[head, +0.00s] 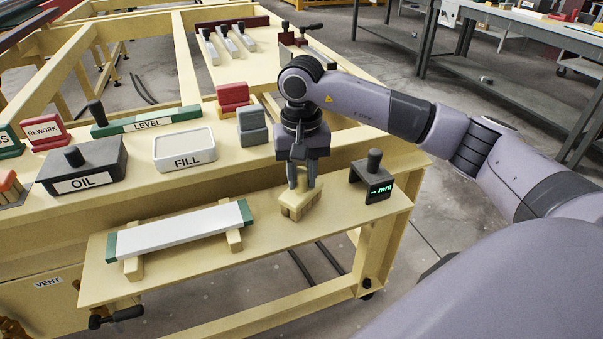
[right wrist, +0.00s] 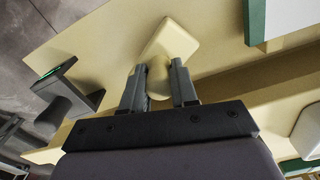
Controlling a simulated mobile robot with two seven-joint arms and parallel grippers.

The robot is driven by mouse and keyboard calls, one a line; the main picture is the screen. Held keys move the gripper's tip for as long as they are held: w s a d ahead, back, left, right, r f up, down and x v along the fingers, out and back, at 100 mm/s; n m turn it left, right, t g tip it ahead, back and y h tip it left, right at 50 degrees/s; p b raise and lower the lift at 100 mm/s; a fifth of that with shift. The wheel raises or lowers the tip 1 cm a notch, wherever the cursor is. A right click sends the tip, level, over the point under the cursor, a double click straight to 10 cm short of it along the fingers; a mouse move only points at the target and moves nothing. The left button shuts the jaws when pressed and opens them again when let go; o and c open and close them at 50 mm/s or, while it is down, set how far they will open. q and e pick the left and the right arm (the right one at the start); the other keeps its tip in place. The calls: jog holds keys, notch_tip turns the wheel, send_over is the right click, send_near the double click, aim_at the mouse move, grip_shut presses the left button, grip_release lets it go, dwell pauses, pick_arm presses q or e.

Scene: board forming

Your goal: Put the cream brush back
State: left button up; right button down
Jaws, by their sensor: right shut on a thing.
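The cream brush (head: 300,204) is on the front ledge of the workbench, at its right part. My right gripper (head: 302,183) points down over it and is shut on its upper part. In the right wrist view the cream brush (right wrist: 172,48) lies between the two fingertips (right wrist: 158,80), its pale block reaching beyond them. Whether its underside touches the ledge I cannot tell. My left gripper is in neither view.
A white board with green ends (head: 180,229) rests on two wooden blocks to the left. A dark gauge (head: 373,180) stands close on the right.

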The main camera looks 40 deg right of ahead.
jog(key=shift+f, duration=0.25)
jog(key=shift+c, duration=2.4)
grip_release()
notch_tip(320, 180, up, 7)
jog(key=shift+r, duration=0.1)
jog(key=shift+s, duration=0.15)
